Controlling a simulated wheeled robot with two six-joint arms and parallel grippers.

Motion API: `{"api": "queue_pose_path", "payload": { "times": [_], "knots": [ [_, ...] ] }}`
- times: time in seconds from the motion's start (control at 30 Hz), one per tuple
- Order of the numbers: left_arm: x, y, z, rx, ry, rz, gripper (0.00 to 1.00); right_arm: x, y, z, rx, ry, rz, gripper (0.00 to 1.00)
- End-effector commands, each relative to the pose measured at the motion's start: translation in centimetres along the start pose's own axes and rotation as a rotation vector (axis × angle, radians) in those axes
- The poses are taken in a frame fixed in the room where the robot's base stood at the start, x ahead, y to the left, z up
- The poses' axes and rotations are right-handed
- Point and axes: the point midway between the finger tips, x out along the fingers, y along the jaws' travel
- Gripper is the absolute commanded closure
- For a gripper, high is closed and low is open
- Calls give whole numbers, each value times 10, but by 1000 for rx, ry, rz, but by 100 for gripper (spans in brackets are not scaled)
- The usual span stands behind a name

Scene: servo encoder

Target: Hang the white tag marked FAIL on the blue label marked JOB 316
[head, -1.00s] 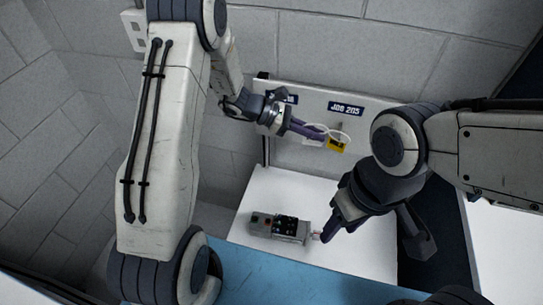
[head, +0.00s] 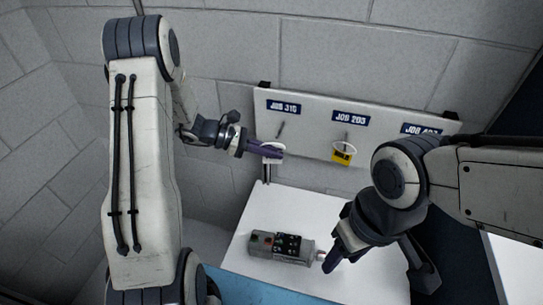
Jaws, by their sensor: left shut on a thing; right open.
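The blue label marked JOB 316 (head: 284,107) is at the left end of the pale board, its last digit blurred, with a small hook (head: 281,130) below it. My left gripper (head: 272,151) is below and left of that hook, shut on a small white piece (head: 268,147), apparently the white tag. The fingers hide much of it and no FAIL lettering is readable. My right gripper (head: 328,262) is open, low on the right, beside the shaft end of a grey servo motor (head: 282,247).
A yellow tag (head: 341,157) with a white loop hangs under the JOB 203 label (head: 350,118). Another blue label (head: 421,129) is farther right, partly behind my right arm. The white work surface (head: 265,205) has free room around the motor.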

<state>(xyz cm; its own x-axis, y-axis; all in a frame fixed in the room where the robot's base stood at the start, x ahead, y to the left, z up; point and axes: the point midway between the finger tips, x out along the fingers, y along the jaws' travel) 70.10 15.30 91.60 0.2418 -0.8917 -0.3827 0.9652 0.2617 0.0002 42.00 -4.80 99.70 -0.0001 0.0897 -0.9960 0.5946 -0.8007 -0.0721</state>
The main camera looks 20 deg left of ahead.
Motion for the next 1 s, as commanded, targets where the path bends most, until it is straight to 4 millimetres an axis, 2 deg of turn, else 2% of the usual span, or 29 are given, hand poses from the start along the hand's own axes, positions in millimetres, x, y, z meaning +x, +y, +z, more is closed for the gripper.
{"api": "queue_pose_path", "payload": {
  "times": [1.0],
  "knots": [
    [17,58,0,0,0,0,100,13,1,1,0,0,0,50]
  ]
}}
